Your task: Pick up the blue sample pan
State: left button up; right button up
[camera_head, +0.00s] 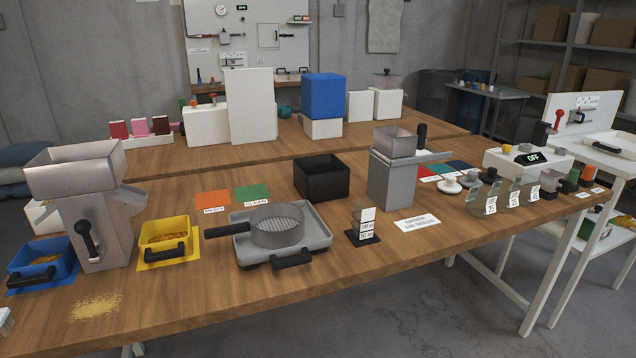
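The blue sample pan (40,262) stands at the far left of the wooden table on a dark blue mat (22,289). It is a small open box with a black handle on its front and holds yellowish-brown grain. It sits just left of the grey metal mill (100,215) with a hopper on top. A similar yellow pan (168,243) with grain stands on a yellow mat right of the mill. Neither of my grippers is in view.
A sieve (278,226) with a black handle rests on a grey tray (322,238) mid-table. Spilled grain (96,307) lies in front of the mill. A black box (321,177) and a grey stand (391,185) are farther right. The front left-middle tabletop is mostly clear.

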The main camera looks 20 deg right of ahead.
aim_at(42, 261)
jog(key=j+z, duration=0.6)
jog(key=z, duration=0.25)
jog(key=k+j+z, duration=0.1)
jog(key=j+z, duration=0.2)
jog(key=j, duration=0.65)
jog(key=k+j, duration=0.1)
jog(key=j, duration=0.35)
jog(key=k+j+z, duration=0.1)
jog(key=j, duration=0.35)
